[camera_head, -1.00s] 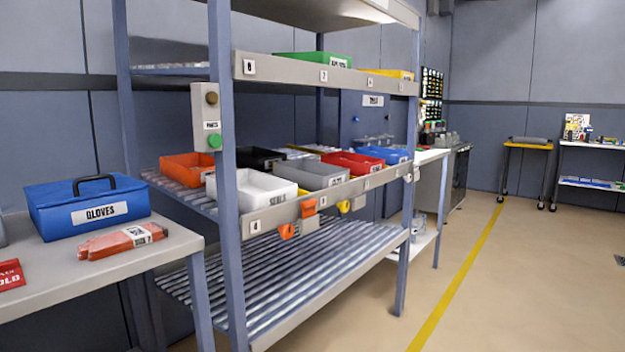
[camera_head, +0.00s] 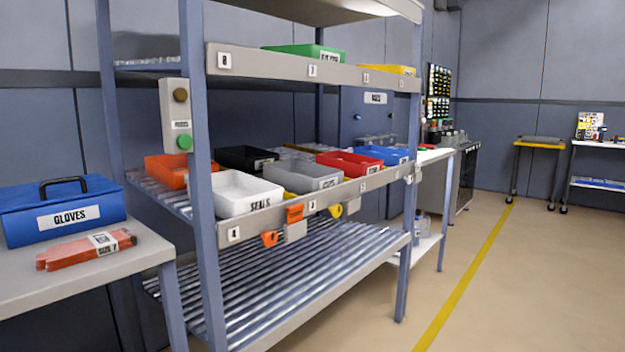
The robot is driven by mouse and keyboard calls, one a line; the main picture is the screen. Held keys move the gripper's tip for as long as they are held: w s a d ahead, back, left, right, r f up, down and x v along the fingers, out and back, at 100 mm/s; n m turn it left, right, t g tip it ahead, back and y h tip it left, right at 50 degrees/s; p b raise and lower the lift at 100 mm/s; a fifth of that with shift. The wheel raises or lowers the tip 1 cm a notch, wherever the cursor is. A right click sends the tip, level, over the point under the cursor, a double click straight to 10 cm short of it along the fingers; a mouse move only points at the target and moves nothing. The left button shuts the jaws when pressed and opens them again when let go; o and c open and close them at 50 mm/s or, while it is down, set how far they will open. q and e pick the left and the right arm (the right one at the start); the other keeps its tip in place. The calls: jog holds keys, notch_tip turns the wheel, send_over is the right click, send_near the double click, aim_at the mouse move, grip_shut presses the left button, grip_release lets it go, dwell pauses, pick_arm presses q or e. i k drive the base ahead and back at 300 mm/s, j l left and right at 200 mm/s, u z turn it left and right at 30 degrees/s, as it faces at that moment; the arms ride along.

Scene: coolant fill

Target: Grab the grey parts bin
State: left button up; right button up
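The grey parts bin (camera_head: 301,176) sits on the middle shelf of the rack. It is an open-topped box with a label on its front that I cannot read clearly. It stands between the white bin (camera_head: 241,193) labelled SEALS on its left and the red bin (camera_head: 350,163) on its right. A black bin (camera_head: 245,157) stands behind it to the left. Neither of my grippers shows in the head view.
The shelf's front rail (camera_head: 330,197) carries number tags and orange and yellow hanging pieces. A rack post (camera_head: 201,190) stands in front at left. A bench (camera_head: 75,283) with a blue GLOVES box (camera_head: 62,212) is at left. Floor is clear at right.

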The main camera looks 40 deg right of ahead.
aim_at(302, 177)
jog(key=i+l, duration=0.1)
jog(key=l, duration=0.6)
jog(key=i+l, duration=0.1)
jog(key=l, duration=0.6)
jog(key=i+l, duration=0.1)
jog(key=l, duration=1.3)
jog(key=i+l, duration=0.15)
jog(key=l, duration=0.55)
